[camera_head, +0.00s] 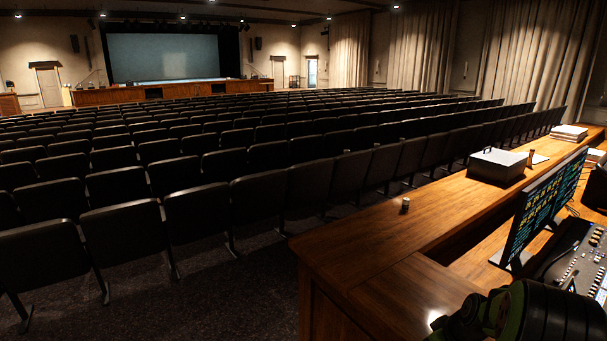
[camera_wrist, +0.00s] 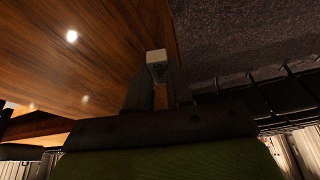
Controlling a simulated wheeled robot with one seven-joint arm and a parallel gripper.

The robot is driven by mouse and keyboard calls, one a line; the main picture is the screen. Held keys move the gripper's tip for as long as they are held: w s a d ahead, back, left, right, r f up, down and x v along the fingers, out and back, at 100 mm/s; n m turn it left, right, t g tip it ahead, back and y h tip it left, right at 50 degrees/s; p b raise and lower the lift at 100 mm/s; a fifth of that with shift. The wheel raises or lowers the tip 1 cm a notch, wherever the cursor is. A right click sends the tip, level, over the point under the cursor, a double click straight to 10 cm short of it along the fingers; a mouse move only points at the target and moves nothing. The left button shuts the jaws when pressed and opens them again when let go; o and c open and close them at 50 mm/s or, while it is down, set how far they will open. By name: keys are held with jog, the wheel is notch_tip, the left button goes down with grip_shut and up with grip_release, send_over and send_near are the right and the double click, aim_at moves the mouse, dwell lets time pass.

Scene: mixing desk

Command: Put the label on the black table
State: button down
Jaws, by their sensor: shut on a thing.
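In the wrist view, my gripper (camera_wrist: 159,76) is shut on a small pale block with a dark face, which I take to be the label (camera_wrist: 156,57). The label sticks out past the fingertips, near the edge of the wooden desk (camera_wrist: 80,65). Its writing is too small and dark to read. In the head view, my green and black arm is at the bottom right, and the label cannot be made out there. I cannot pick out a black table in either view.
The wooden desk (camera_head: 375,245) has a small cup (camera_head: 405,204), a grey box (camera_head: 497,165), another cup (camera_head: 530,158) and stacked papers (camera_head: 569,132). A monitor (camera_head: 541,209) and a mixing console (camera_head: 583,262) stand at right. Rows of dark seats (camera_head: 200,215) fill the left.

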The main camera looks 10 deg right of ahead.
jog(key=a+f+m, duration=0.1)
jog(key=a+f, duration=0.5)
jog(key=a, duration=0.6)
jog(key=a+f+m, duration=0.1)
jog(key=a+f, duration=0.5)
jog(key=a, duration=0.6)
jog(key=shift+a+f+h, duration=0.15)
jog(key=shift+a+h, duration=0.2)
jog(key=shift+h, duration=0.05)
jog(key=shift+w+d, duration=0.1)
